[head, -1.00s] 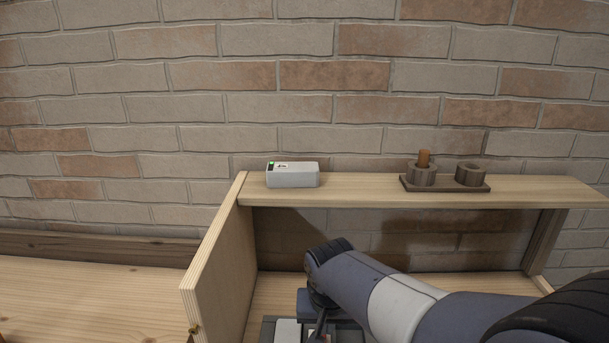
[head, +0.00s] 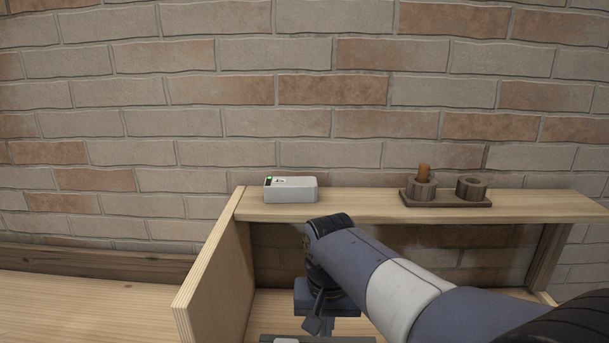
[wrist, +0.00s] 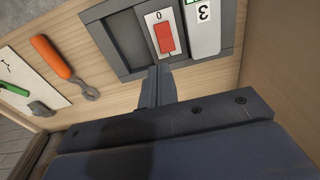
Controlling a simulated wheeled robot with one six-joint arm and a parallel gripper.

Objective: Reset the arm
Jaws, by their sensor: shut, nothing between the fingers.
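My gripper (wrist: 160,74) is shut and empty in the wrist view, its fingers together in front of a dark grey framed panel (wrist: 112,38). A red rocker switch (wrist: 166,38) on a white plate marked 0 sits just beyond the fingertips; I cannot tell whether they touch. In the head view my arm (head: 385,280) reaches in from the lower right, its wrist bent down inside the wooden shelf unit (head: 215,270). The fingertips are hidden there.
A pale box (head: 291,190) with a lit green light stands on the upper shelf. A dark wooden holder (head: 446,198) with two cups is to its right. In the wrist view, an orange-handled tool (wrist: 52,58) and a white card (wrist: 20,85) lie left of the panel.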

